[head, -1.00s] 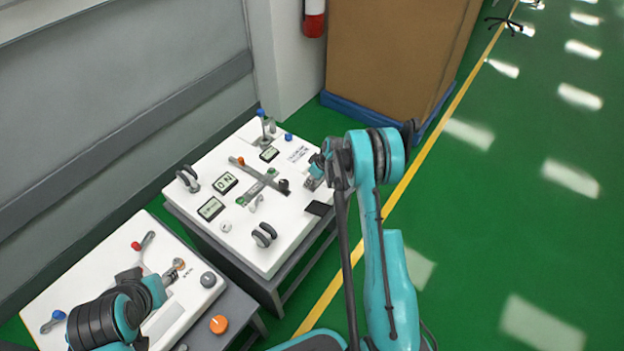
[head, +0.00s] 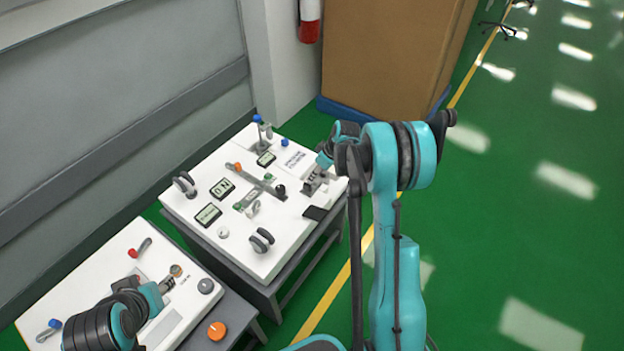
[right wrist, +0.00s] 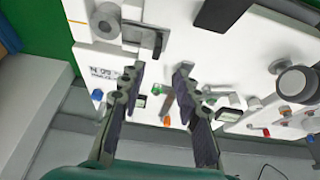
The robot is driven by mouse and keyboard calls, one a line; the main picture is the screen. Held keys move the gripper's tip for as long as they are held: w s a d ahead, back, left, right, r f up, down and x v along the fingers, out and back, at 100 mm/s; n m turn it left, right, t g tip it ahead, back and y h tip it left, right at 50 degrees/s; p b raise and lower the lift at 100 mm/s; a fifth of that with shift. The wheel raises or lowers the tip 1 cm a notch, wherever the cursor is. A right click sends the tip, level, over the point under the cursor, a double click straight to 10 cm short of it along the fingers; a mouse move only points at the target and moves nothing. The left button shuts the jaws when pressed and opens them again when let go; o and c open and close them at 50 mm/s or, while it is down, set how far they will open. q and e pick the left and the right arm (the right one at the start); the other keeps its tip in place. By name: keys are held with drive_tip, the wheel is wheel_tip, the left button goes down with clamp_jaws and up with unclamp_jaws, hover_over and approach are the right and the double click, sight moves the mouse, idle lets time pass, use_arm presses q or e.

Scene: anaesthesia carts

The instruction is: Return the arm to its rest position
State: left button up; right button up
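My right arm reaches in from the bottom right of the head view. Its right gripper (head: 312,187) hangs over the right edge of the far white panel (head: 255,248). In the right wrist view the two fingers of the right gripper (right wrist: 160,75) stand apart with nothing between them; the panel shows behind. My left arm comes in at the bottom left, and its left gripper (head: 172,281) is low over the near white panel (head: 105,258). The left fingers are too small to tell whether they are open.
A large brown box (head: 390,60) stands behind. Green floor (head: 500,220) is open on the right.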

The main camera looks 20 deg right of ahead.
drive_tip(key=shift+s+d+r, duration=0.1)
drive_tip(key=shift+s+r, duration=0.1)
drive_tip(key=shift+r, duration=0.35)
drive_tip(key=s+a+r+m+t+h, duration=0.1)
drive_tip(key=s+a+r+m, duration=0.1)
drive_tip(key=s+a+r, duration=0.5)
drive_tip(key=s+a+r+m, duration=0.1)
drive_tip(key=s+a+r, duration=0.1)
drive_tip(key=s+r, duration=0.5)
drive_tip(key=s+a+r+m+t, duration=0.1)
drive_tip(key=s+a, duration=0.1)
drive_tip(key=s, duration=0.5)
drive_tip(key=s+a+r+m+t+h, duration=0.1)
drive_tip(key=s+a+r+m, duration=0.1)
drive_tip(key=s, duration=0.5)
drive_tip(key=shift+s+a+r, duration=0.25)
drive_tip(key=shift+a, duration=0.55)
